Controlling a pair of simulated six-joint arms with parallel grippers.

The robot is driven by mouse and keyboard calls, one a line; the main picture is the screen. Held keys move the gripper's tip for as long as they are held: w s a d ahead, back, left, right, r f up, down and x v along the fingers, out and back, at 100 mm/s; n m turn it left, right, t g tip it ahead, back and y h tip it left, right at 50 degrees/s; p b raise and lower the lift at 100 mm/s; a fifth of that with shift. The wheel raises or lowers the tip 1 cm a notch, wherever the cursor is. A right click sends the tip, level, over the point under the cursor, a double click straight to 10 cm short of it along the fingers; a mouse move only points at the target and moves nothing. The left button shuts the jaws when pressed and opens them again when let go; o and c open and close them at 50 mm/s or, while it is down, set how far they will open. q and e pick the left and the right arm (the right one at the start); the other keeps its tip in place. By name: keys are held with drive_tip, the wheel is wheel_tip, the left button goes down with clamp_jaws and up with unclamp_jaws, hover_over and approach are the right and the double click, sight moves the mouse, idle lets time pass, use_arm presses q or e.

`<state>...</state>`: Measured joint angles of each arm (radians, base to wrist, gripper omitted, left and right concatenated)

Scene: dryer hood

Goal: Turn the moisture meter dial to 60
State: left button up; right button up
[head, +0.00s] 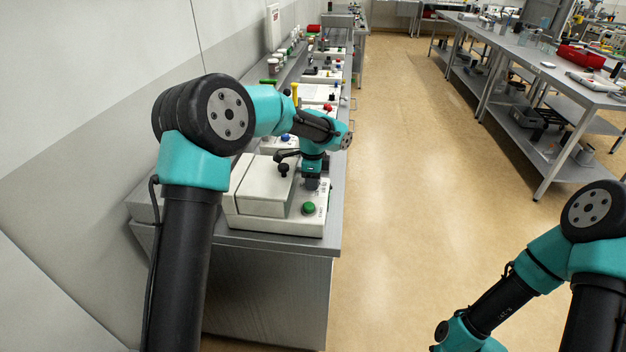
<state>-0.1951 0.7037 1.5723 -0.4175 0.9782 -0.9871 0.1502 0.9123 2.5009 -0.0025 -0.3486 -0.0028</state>
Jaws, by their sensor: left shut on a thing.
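The moisture meter (265,187) is a white box-shaped instrument near the front end of the steel bench, with a raised lid that has a black knob (284,170) on top. A green knob (308,208) sits at the near right of its panel. My left gripper (311,184) points down at the panel just beyond the green knob. It is shut on the dial, which the fingers hide along with its pointer, so I cannot read its setting. My right arm is at the lower right, and its gripper is out of the frame.
More white instruments with coloured knobs stand along the bench (332,215) behind the meter; one has a blue knob (285,137). A wall runs along the left. The floor (420,170) is clear between this bench and the cluttered tables (530,75) at right.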

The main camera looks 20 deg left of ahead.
use_arm(q)
drive_tip(key=o, duration=0.9)
drive_tip(key=shift+r, duration=0.15)
wheel_tip(320, 180, up, 17)
drive_tip(key=shift+r, duration=0.1)
